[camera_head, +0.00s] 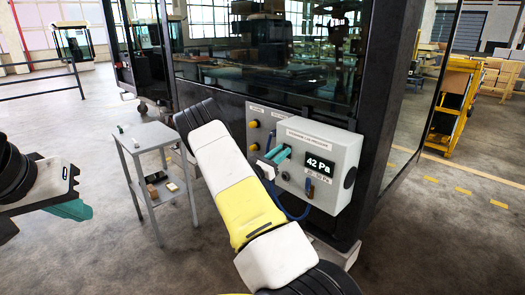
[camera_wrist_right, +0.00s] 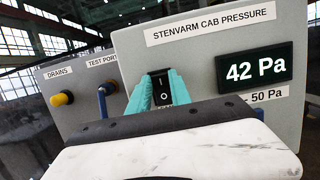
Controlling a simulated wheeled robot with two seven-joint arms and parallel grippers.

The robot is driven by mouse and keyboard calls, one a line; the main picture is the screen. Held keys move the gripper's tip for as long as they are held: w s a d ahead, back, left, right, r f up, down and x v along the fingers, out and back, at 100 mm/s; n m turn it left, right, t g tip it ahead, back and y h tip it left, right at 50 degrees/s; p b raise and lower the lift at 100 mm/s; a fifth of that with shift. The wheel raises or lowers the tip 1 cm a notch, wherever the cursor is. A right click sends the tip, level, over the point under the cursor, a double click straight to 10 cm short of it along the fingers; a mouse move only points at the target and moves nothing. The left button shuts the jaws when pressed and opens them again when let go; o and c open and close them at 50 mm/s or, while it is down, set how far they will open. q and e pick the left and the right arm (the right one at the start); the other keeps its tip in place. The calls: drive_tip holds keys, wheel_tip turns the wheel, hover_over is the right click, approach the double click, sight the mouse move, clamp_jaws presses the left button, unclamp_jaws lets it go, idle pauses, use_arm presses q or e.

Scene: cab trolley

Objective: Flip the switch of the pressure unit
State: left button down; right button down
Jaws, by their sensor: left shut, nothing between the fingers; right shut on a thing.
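The pressure unit (camera_head: 335,150) is a light grey box on the dark cab's side, and its display (camera_head: 320,164) reads 42 Pa. In the right wrist view the unit (camera_wrist_right: 215,58) is labelled STENVARM CAB PRESSURE. Its black rocker switch (camera_wrist_right: 161,87), marked I and O, sits left of the display. My right gripper (camera_head: 281,154) is at the unit's front; its teal fingers (camera_wrist_right: 160,92) lie on either side of the switch and are shut on it. The switch is hidden in the head view. My left gripper (camera_head: 75,209) is shut and empty at far left, away from the unit.
A panel left of the unit has yellow knobs (camera_head: 254,124) and a blue hose (camera_head: 290,212) below. A grey trolley (camera_head: 150,135) with small items stands left of my right arm. A yellow cart (camera_head: 455,105) is at right. Open floor lies between.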

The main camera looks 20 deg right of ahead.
drive_tip(key=shift+a+f+t+h, duration=0.1)
drive_tip(key=shift+f+t+h, duration=0.15)
drive_tip(key=shift+t+h, duration=0.5)
drive_tip(key=c, duration=1.2)
unclamp_jaws()
drive_tip(key=shift+g+h, duration=0.25)
drive_tip(key=shift+g, duration=0.1)
drive_tip(key=v, duration=0.7)
drive_tip(key=shift+s+a+f, duration=0.15)
drive_tip(key=shift+a, duration=0.15)
